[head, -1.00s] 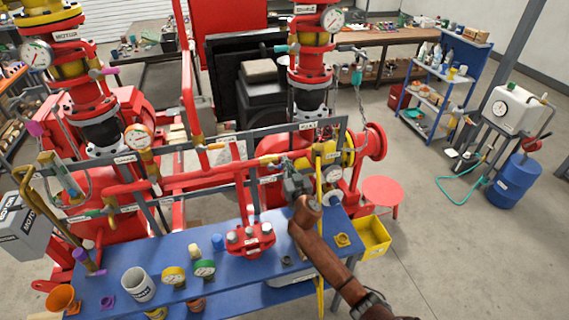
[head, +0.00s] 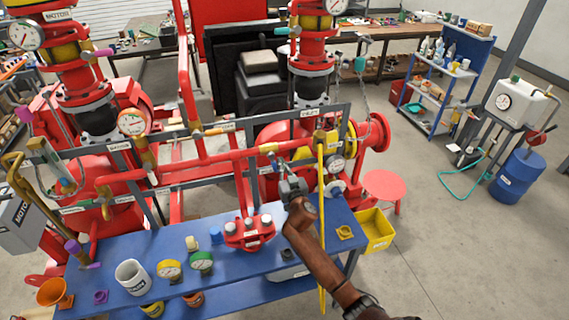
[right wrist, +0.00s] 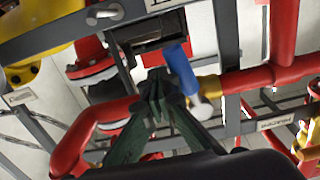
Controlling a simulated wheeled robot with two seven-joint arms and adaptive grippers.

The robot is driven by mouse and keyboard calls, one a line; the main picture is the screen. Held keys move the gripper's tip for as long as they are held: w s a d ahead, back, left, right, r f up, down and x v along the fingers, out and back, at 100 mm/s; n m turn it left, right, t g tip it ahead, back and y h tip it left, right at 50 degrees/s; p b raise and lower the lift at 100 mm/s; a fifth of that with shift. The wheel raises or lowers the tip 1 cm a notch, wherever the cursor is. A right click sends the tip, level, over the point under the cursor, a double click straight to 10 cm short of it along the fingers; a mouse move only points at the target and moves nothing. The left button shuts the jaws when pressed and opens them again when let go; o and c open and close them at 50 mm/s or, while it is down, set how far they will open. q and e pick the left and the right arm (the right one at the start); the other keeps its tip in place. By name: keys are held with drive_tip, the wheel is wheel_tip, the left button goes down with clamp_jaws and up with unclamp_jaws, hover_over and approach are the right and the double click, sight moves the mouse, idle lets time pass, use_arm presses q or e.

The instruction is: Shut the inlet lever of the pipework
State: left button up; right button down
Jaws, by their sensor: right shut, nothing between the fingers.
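A red pipe (right wrist: 262,77) carries a brass-coloured valve (right wrist: 209,86) with a blue-handled lever (right wrist: 182,68). In the right wrist view the lever lies at a steep angle across the pipe's line. The lever also shows small in the head view (head: 268,148). I cannot read a tag that names it as the inlet. My right gripper (right wrist: 157,82) is shut and empty, its fingertips just left of the blue handle; I cannot tell if they touch. It also shows in the head view (head: 281,168), before the pipework. My left gripper is not in view.
A grey frame (head: 225,125) with tags runs along the pipework. A yellow bin (head: 374,232) and red stool (head: 384,186) stand right.

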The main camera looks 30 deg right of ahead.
drive_tip(key=p+v, duration=0.3)
drive_tip(key=v, duration=0.6)
drive_tip(key=shift+d+f, duration=0.2)
drive_tip(key=shift+f, duration=0.05)
idle(0.8)
drive_tip(key=shift+s+f, duration=0.1)
